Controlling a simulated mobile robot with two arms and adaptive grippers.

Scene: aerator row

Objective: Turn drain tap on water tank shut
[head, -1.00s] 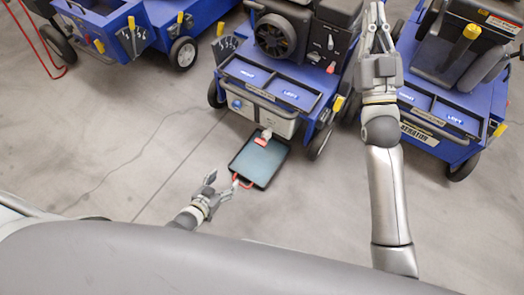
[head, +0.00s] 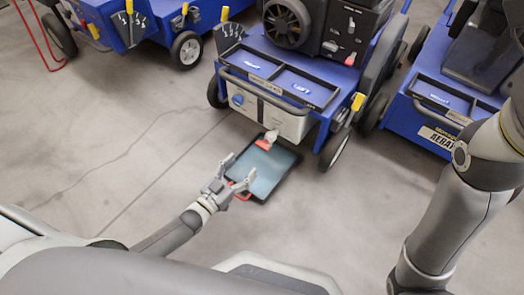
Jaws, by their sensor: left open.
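The water tank (head: 268,113) is a pale grey box set low in the front of the middle blue aerator, with a blue knob on its left side. The drain tap (head: 265,142), with a red handle and a pale body, sticks out at the tank's lower front. My left gripper (head: 240,169) is open and empty, with its fingers over the left side of the drip tray, below and left of the tap and apart from it. My right arm comes in at the right edge; its gripper is out of view.
Blue aerators (head: 433,126) stand to the right and back left. Bare floor (head: 110,150) lies left.

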